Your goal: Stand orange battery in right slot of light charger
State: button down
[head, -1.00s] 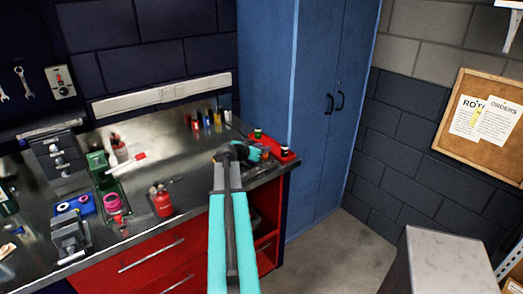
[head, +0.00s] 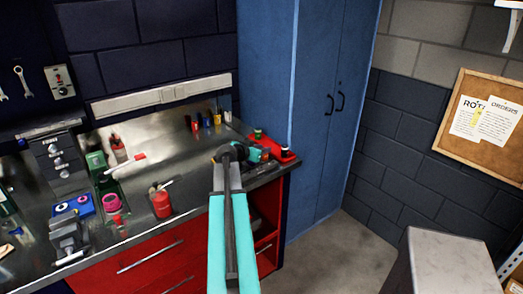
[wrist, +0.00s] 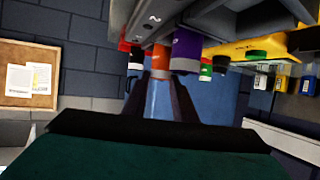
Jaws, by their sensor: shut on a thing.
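In the wrist view, which looks upside down, the orange battery (wrist: 159,92) is between the two dark fingers of my gripper (wrist: 158,105). My gripper is shut on it. The battery's far end reaches close to a light grey charger (wrist: 185,14) marked with a "2" at the top. A purple battery (wrist: 186,50) with a pale end stands at the charger, right beside the orange one in the picture. I cannot tell whether the orange battery is inside a slot. In the head view my gripper (head: 258,153) is over the bench's right end; the orange battery is too small to make out clearly.
A red tray (head: 284,156) with green-topped items lies by my gripper at the bench corner. A yellow object (wrist: 268,42) with a green cap is close by in the wrist view. Several small bottles (head: 206,122) stand behind. A blue cabinet (head: 270,70) rises beyond the bench end.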

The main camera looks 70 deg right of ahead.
jog(key=shift+f+b, duration=0.5)
jog(key=shift+b, duration=0.1)
dwell(0.3)
jog(key=c, duration=1.7)
grip_release()
jog(key=shift+a, duration=0.15)
jog(key=shift+b+v, duration=1.45)
jog(key=shift+v, duration=3.95)
jog(key=shift+r, duration=0.1)
